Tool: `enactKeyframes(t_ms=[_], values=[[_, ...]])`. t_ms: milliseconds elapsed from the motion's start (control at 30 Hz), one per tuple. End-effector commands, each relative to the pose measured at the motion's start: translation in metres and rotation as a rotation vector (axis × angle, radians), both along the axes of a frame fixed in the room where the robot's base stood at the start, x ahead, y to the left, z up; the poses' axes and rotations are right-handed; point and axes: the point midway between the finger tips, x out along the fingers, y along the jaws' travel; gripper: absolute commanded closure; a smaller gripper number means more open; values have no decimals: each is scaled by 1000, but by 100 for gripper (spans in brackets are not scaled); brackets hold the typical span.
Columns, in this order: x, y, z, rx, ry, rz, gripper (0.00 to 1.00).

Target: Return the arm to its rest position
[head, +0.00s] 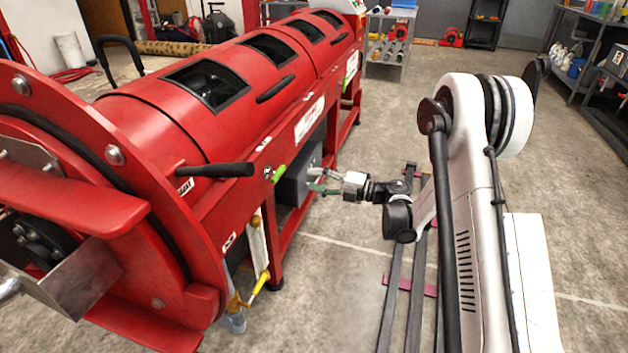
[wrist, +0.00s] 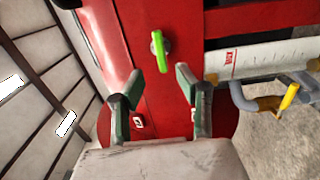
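My gripper (head: 316,181) reaches left from my arm toward the front of the red machine (head: 225,125). In the wrist view my gripper (wrist: 160,82) is open, with its two green-padded fingers apart and nothing between them. A bright green lever (wrist: 157,45) on the machine's red panel lies beyond the fingertips, apart from them. The lever also shows in the head view (head: 279,173), just left of my gripper. My arm is bent low beside the machine, above the floor rail.
A white pipe (wrist: 262,58) with a yellow-handled valve (wrist: 289,97) runs beside the panel. A black-gripped bar (head: 215,170) juts from the machine near the arm's side. Dark floor rails (head: 391,300) run under my arm.

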Motion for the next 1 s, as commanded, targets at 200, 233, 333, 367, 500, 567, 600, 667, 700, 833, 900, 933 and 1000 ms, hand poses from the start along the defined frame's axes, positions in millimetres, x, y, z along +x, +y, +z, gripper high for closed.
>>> enactKeyframes(t_ms=[200, 233, 333, 367, 500, 567, 600, 667, 700, 833, 900, 933, 1000], values=[[6, -1, 24, 31, -4, -40, 67], [9, -2, 34, 44, -5, -59, 67], [19, -8, 75, 101, -9, -135, 67], [21, -10, 89, 123, -8, -163, 67], [32, -25, 152, 222, 3, -296, 67], [34, -32, 176, 265, 12, -353, 67], [35, -37, 192, 293, 20, -389, 67], [36, -45, 213, 336, 34, -444, 67], [35, -51, 227, 363, 44, -480, 67], [30, -71, 265, 451, 88, -598, 67], [24, -83, 282, 498, 117, -660, 67], [22, -87, 289, 517, 131, -686, 67], [14, -99, 302, 561, 165, -748, 67]])
